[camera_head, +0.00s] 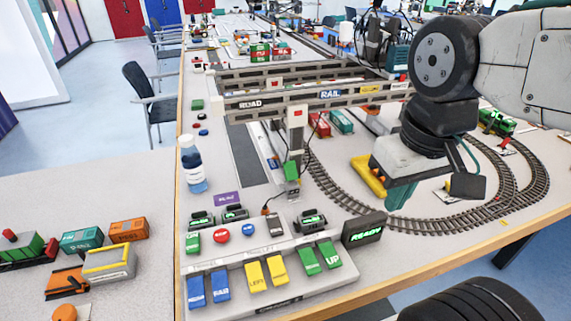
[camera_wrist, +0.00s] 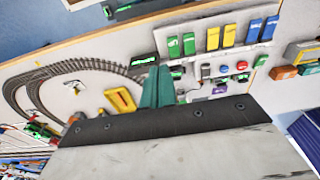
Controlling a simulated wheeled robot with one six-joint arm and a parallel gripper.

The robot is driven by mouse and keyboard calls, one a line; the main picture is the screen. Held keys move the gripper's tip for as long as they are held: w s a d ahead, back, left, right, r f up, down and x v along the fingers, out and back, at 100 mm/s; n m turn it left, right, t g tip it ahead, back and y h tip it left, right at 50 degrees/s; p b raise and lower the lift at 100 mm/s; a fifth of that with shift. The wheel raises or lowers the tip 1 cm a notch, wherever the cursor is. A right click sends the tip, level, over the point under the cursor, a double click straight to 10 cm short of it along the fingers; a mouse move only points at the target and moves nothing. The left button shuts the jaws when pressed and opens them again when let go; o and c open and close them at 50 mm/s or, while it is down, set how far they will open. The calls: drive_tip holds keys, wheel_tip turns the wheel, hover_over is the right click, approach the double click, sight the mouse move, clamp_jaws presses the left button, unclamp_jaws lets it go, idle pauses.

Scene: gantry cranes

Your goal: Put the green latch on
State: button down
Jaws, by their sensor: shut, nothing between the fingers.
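The control panel (camera_head: 330,278) stands at the near edge of the table. A small green button (camera_head: 193,242) sits at the left end of its upper row, beside a red and a blue round button. Two larger green rockers (camera_head: 319,257) sit at the right of its front row. I cannot tell from the labels which green control is the latch. In the wrist view the green rockers (camera_wrist: 181,45) and the small green button (camera_wrist: 260,61) both show. My gripper (camera_head: 397,200) is shut and empty, right of the panel and above the table; its teal fingers show in the wrist view (camera_wrist: 157,88).
A black READY display (camera_head: 364,230) stands between the panel and my gripper. A yellow block (camera_head: 368,176) lies behind my gripper, near the curved train track (camera_head: 440,220). The gantry crane (camera_head: 300,100) spans the table behind. A bottle (camera_head: 192,165) stands at the left edge.

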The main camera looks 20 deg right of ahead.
drive_tip(key=w+d+f+n+t+h, duration=0.15)
drive_tip(key=w+d+n+t, duration=0.25)
drive_tip(key=w+d, duration=0.55)
drive_tip(key=w+d+n+t+h, duration=0.2)
drive_tip(key=w+d+n+t, duration=0.15)
drive_tip(key=w, duration=1.15)
drive_tip(key=w+a+f+n+t+y, duration=0.2)
drive_tip(key=w+f+n+y, duration=0.45)
drive_tip(key=w+n, duration=0.2)
drive_tip(key=s+a+f+n+g+y, duration=0.3)
drive_tip(key=s+a+f+n+y, duration=0.1)
drive_tip(key=a+f+n+y, duration=0.1)
drive_tip(key=shift+a+f+n+y, duration=0.15)
drive_tip(key=shift+f+n+y, duration=0.65)
drive_tip(key=shift+y, duration=0.2)
drive_tip(key=shift+w, duration=0.1)
